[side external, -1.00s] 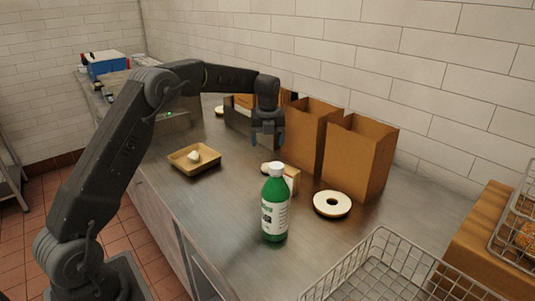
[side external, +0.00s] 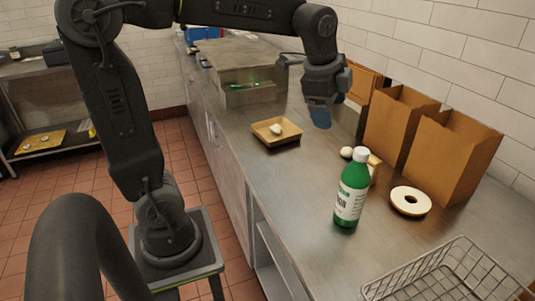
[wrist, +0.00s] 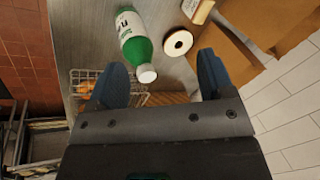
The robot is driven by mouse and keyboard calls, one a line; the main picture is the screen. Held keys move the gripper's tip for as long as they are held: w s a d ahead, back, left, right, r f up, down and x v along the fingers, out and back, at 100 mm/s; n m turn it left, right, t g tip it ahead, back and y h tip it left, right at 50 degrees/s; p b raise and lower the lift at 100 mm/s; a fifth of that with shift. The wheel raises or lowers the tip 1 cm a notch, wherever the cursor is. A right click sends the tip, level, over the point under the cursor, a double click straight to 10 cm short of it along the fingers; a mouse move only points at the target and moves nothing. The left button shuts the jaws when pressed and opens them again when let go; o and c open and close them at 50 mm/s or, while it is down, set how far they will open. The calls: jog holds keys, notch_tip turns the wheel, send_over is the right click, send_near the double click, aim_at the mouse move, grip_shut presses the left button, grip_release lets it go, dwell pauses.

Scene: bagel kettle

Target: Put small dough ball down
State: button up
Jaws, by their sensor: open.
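A small white dough ball (side external: 276,130) sits in a shallow tan tray (side external: 283,143) on the counter. A second white ball (side external: 347,153) lies on the bare counter behind the green bottle. My gripper (side external: 320,118) hangs above the counter, to the right of the tray and up and left of the second ball in the side view. In the wrist view my gripper (wrist: 162,75) has its two blue fingers wide apart with nothing held between them. Neither ball shows in the wrist view.
A green bottle (side external: 351,190) stands upright; it also shows in the wrist view (wrist: 134,40). A pale ring (side external: 410,202) lies right of it. Paper bags (side external: 452,155) line the wall. A wire basket (side external: 445,275) is at front right. Counter left of the bottle is clear.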

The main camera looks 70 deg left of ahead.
jog(key=s+d+f+n+t, duration=0.1)
jog(key=s+d+f+n, duration=0.1)
jog(key=s+n, duration=0.3)
jog(key=s+d+f+n, duration=0.3)
jog(key=s+n, duration=0.2)
jog(key=s, duration=0.5)
jog(key=shift+s+n+t+h, duration=0.3)
jog(key=shift+s+t+h, duration=0.1)
